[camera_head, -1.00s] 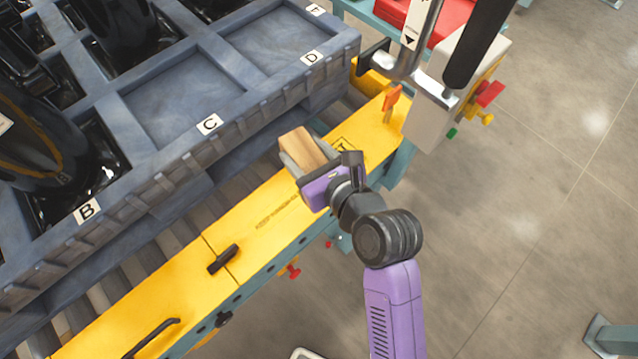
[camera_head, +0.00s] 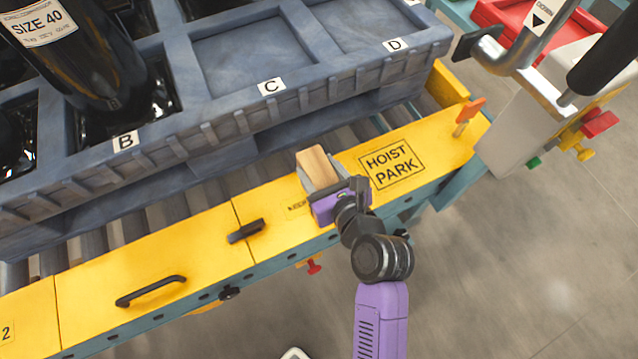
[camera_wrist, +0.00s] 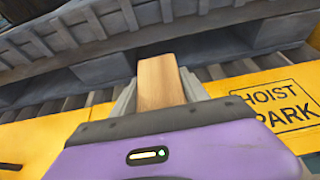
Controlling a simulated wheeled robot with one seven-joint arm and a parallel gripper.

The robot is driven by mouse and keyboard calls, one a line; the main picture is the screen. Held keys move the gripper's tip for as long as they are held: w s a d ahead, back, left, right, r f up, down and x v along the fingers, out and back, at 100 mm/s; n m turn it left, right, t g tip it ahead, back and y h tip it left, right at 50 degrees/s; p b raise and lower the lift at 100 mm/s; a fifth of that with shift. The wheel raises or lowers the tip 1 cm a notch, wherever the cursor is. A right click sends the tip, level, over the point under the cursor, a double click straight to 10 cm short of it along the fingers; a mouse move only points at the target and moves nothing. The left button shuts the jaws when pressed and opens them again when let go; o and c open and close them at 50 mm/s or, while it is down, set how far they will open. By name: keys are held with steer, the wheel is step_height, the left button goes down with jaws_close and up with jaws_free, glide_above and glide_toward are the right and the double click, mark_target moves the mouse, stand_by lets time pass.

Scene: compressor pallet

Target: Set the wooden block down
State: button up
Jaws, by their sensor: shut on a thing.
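The wooden block (camera_head: 317,166) is light brown and held between the grey fingers of my gripper (camera_head: 320,172). In the head view, it is over the yellow deck (camera_head: 200,250), by the deck's edge along the rollers. In the wrist view, the block (camera_wrist: 160,82) stands out beyond the purple gripper body, with a grey finger (camera_wrist: 191,87) on each side. It points toward the grey-blue pallet. I cannot tell whether the block touches anything beneath it. The gripper is shut on it.
The grey-blue pallet (camera_head: 225,125) with lettered bays stands on rollers (camera_head: 205,192) behind the deck. A black compressor (camera_head: 85,60) fills a bay. The deck has a "HOIST PARK" marking (camera_head: 392,164), a black latch (camera_head: 246,231), a handle (camera_head: 151,291) and an orange-tipped peg (camera_head: 468,116).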

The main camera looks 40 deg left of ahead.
mark_target(318, 182)
steer(key=shift+f+b, duration=1.05)
steer(key=shift+f, duration=1.7)
steer(key=shift+f, duration=0.15)
steer(key=o, duration=1.6)
steer(key=shift+c, duration=0.2)
steer(key=shift+r, duration=0.2)
steer(key=p+v, duration=0.3)
steer(key=v, duration=0.9)
steer(key=shift+d+f, duration=0.1)
steer(key=shift+d, duration=0.05)
